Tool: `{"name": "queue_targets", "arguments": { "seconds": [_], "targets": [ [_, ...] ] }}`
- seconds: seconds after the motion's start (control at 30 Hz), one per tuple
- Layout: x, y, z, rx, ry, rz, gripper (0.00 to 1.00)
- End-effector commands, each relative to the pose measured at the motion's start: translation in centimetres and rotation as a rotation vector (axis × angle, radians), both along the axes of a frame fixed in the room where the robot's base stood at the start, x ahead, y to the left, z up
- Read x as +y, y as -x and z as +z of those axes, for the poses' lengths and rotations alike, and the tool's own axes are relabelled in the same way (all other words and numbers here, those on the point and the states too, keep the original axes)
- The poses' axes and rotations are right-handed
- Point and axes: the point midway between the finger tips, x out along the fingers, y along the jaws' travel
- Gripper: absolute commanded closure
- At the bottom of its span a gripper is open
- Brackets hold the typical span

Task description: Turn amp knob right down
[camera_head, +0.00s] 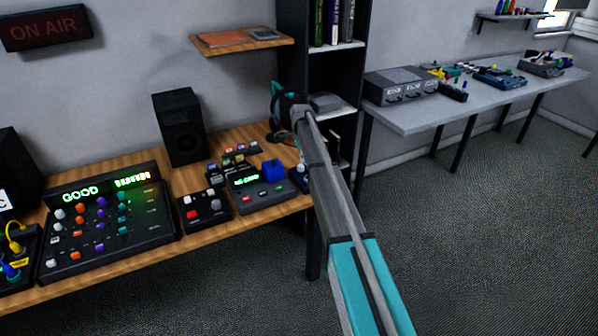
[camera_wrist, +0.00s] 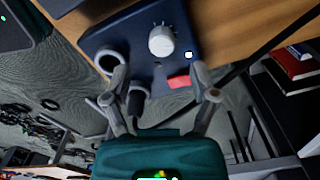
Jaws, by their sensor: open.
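The amp is a dark blue box (camera_wrist: 125,38) on the wooden desk, seen at the top of the wrist view. Its white knob (camera_wrist: 161,41) has scale marks around it and stands upright on the panel. My gripper (camera_wrist: 159,75) is open and empty, with its fingertips a little short of the knob, one to each side. The fingers appear apart from the knob. In the head view only a corner of a dark blue box (camera_head: 298,178) shows beside my arm, which hides the rest. My gripper's fingers are hidden there too.
The amp has a ring-shaped socket (camera_wrist: 108,61), a small white light (camera_wrist: 188,55) and a red patch (camera_wrist: 178,82). In the head view, a grey box reading "NO GOOD" (camera_head: 262,198) stands left of the amp. A black shelf (camera_head: 292,55) rises behind my arm.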

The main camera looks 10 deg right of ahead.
Motion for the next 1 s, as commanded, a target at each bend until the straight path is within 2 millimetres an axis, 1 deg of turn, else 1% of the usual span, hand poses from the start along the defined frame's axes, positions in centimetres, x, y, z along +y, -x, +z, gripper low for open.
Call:
{"name": "queue_targets", "arguments": {
  "seconds": [0.03,0.5,0.7,1.0],
  "targets": [
    [0.0,0.0,-0.8,0.000,0.000,0.000,0.24],
    [0.1,0.0,-4.2,0.000,0.000,0.001,0.24],
    [0.1,0.0,-5.0,0.000,0.000,0.001,0.24],
    [0.1,0.0,-5.2,0.000,0.000,0.001,0.24]
  ]
}}
